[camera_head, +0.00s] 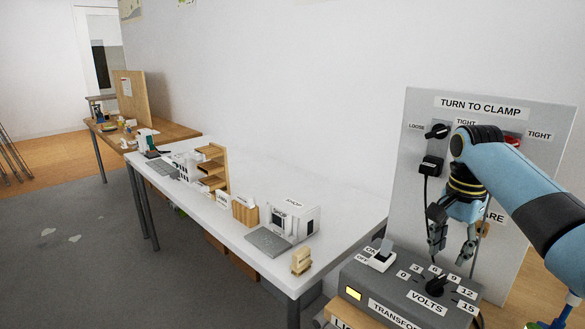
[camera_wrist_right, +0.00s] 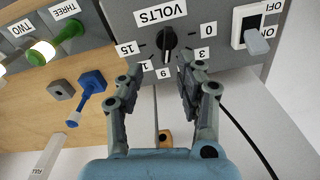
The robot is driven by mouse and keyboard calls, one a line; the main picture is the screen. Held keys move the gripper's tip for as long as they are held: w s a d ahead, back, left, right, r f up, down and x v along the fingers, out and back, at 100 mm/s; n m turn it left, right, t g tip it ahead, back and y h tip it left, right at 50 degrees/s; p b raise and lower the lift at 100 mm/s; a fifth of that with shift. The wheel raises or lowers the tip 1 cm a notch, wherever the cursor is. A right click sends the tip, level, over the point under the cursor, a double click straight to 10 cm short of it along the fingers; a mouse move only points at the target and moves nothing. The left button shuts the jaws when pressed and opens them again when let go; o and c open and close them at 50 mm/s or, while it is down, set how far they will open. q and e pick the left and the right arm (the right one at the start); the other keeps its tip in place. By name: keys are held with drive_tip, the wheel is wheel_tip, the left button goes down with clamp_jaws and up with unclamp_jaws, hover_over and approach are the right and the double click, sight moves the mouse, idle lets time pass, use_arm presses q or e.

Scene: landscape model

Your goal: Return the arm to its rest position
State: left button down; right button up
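My right arm (camera_head: 510,175) comes in from the right edge and bends down over the grey transformer box (camera_head: 385,287). My right gripper (camera_head: 452,258) points down, its fingers spread with nothing between them. In the head view its tips are just above and behind the black VOLTS knob (camera_head: 435,287). In the right wrist view, the open gripper (camera_wrist_right: 162,74) has the knob (camera_wrist_right: 167,42) beyond its tips, apparently clear of them. My left gripper is not in view.
A grey "TURN TO CLAMP" panel (camera_head: 408,170) with knobs stands behind the arm. An ON/OFF switch (camera_head: 380,257) is on the box. A white table (camera_head: 345,220) with model buildings runs left. A blue lever (camera_wrist_right: 92,85) shows in the wrist view.

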drive_tip(key=s+f+n, duration=0.1)
drive_tip(key=s, duration=0.1)
drive_tip(key=s+a+f+n, duration=0.1)
drive_tip(key=s+f, duration=0.1)
drive_tip(key=s, duration=0.1)
drive_tip(key=s+a+f+n, duration=0.1)
drive_tip(key=s+f, duration=0.1)
drive_tip(key=s, duration=0.1)
drive_tip(key=shift+a+f+n+t+h, duration=0.15)
drive_tip(key=shift+f+n+t+h, duration=0.15)
drive_tip(key=shift+t, duration=0.1)
drive_tip(key=s+a+r+n+t, duration=0.1)
drive_tip(key=s+a+r+n, duration=0.15)
drive_tip(key=s, duration=0.55)
drive_tip(key=s+a+r+n+t, duration=0.15)
drive_tip(key=s+n, duration=0.25)
drive_tip(key=s, duration=0.5)
drive_tip(key=s+a+r+n, duration=0.1)
drive_tip(key=s+a+n, duration=0.15)
drive_tip(key=s, duration=0.55)
drive_tip(key=s+d+f+g+b, duration=0.2)
drive_tip(key=f+b, duration=0.7)
drive_tip(key=f, duration=2.8)
drive_tip(key=s+d+f+b, duration=0.2)
drive_tip(key=s+f+b, duration=0.3)
drive_tip(key=s+f, duration=1.3)
drive_tip(key=shift+s+f+g, duration=0.25)
drive_tip(key=shift+f+g, duration=0.1)
drive_tip(key=shift+f, duration=0.45)
